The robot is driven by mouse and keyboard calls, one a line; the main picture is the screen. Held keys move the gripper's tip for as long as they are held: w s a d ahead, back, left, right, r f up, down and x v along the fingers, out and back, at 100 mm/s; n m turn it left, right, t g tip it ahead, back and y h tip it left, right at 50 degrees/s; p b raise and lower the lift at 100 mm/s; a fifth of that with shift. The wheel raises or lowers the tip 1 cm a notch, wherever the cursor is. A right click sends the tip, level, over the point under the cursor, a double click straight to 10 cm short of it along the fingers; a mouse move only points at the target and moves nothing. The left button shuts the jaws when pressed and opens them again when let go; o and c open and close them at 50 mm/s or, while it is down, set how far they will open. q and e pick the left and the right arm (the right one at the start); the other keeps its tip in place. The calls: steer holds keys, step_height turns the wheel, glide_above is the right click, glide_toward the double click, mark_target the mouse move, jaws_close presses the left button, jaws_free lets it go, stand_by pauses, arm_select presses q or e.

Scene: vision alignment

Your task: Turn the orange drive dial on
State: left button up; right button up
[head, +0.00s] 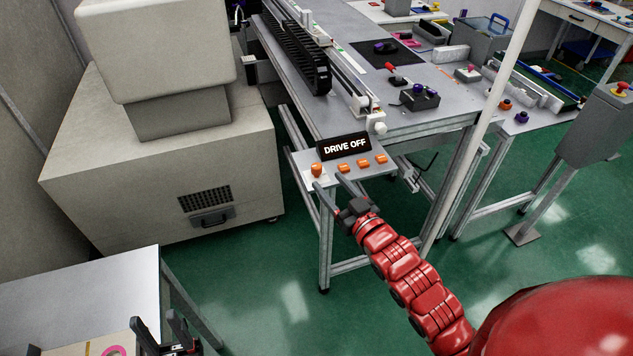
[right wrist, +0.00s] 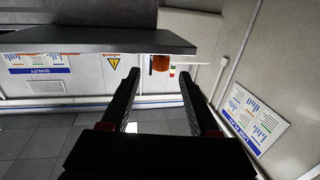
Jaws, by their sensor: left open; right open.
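The orange drive dial (head: 316,169) stands at the left end of a small grey panel (head: 345,178), with a black "DRIVE OFF" sign (head: 344,146) behind it. My right gripper (head: 327,181) is open and empty at the panel's front edge, its fingertips just in front of the dial. In the right wrist view, an orange part (right wrist: 160,63), seemingly the dial, shows beyond and between the open fingers, at the panel's edge (right wrist: 95,42). I cannot tell whether the fingers touch anything. My left gripper (head: 154,320) is open and empty at the bottom left, partly cut off.
Several smaller orange knobs (head: 363,163) sit to the right of the dial. A long workbench (head: 400,122) stands behind the panel. A large beige machine (head: 170,170) is at the left. A grey table (head: 90,290) is at the lower left, with green floor between.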

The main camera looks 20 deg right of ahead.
mark_target(319, 173)
steer(key=b+x, duration=0.3)
steer(key=x, duration=0.2)
steer(key=shift+w+a+f, duration=0.1)
steer(key=shift+w+a, duration=0.1)
steer(key=shift+w, duration=0.05)
steer(key=shift+w+a+b, duration=0.1)
steer(key=shift+w+b, duration=0.25)
steer(key=shift+w, duration=0.2)
steer(key=shift+c, duration=0.4)
jaws_close()
